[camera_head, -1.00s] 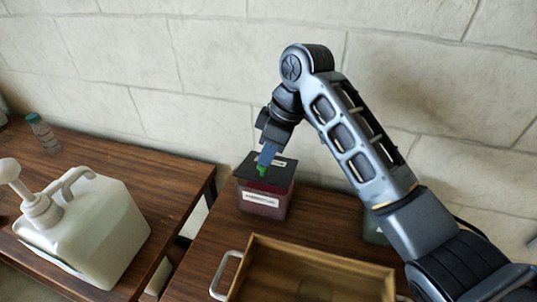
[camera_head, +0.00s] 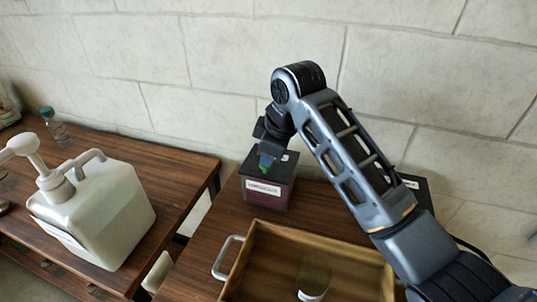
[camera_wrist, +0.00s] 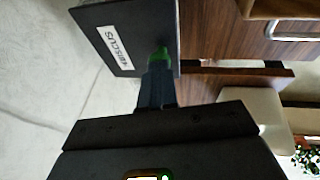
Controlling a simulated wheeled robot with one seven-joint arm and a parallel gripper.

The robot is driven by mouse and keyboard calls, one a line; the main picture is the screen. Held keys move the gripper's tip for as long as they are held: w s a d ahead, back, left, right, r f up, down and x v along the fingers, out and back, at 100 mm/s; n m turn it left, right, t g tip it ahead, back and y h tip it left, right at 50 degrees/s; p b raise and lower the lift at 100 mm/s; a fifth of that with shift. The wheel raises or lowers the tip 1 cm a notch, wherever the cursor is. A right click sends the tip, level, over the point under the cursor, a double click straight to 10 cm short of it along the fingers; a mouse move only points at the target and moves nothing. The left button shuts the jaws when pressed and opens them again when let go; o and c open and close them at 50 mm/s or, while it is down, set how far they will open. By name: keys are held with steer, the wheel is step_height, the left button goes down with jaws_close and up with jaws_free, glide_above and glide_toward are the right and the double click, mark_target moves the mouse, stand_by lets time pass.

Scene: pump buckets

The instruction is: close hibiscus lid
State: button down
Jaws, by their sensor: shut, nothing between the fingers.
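The hibiscus container (camera_head: 268,190) is a dark red, see-through box with a white label on its front, standing at the back of the right table. Its black lid (camera_head: 286,164) lies flat across the top. In the wrist view the lid (camera_wrist: 112,20) shows a white "HIBISCUS" label. My gripper (camera_head: 267,165) is shut and points down at the lid. Its green-tipped fingers (camera_wrist: 160,58) are at or just over the lid's edge, with nothing held. I cannot tell whether the tips touch the lid.
A wooden tray (camera_head: 240,262) with a metal handle stands in front of the container. Another dark-lidded container (camera_head: 416,187) is partly behind my arm. A white pump jug (camera_head: 95,215) and a small bottle (camera_head: 57,128) stand on the left table. A gap separates the tables.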

steer(key=shift+r+p, duration=0.75)
steer(key=shift+p, duration=0.2)
steer(key=shift+r, duration=0.15)
